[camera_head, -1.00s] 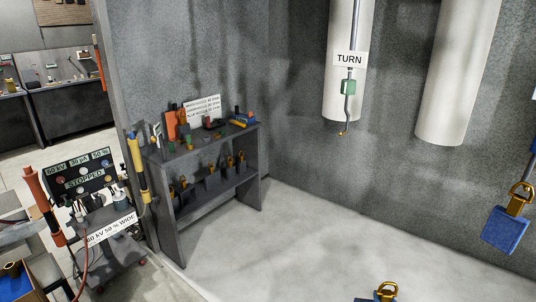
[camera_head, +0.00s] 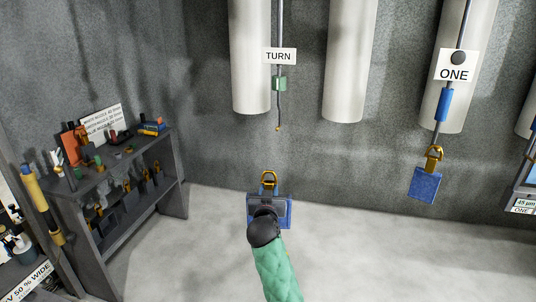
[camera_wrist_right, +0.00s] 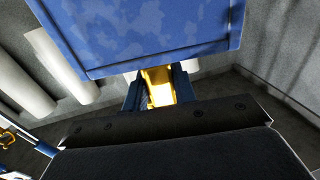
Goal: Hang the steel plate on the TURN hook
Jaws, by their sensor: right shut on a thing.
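My right gripper (camera_head: 267,208) is shut on the plate with the yellow hanger (camera_head: 268,182). This plate (camera_head: 286,213) looks blue and mottled, and my gripper hides its middle in the head view. In the right wrist view the plate's blue face (camera_wrist_right: 150,35) fills the top, and the yellow hanger (camera_wrist_right: 157,88) sits between the fingers. The TURN hook (camera_head: 278,128) is a thin rod with a green piece (camera_head: 279,84) and a small tip, beside the TURN sign (camera_head: 279,56). It is empty, above and slightly right of the held plate. My left gripper is not in view.
A second blue plate (camera_head: 424,183) hangs at the right under the ONE sign (camera_head: 454,74). A dark shelf (camera_head: 112,185) with tools is at the left. The floor (camera_head: 350,260) between is clear.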

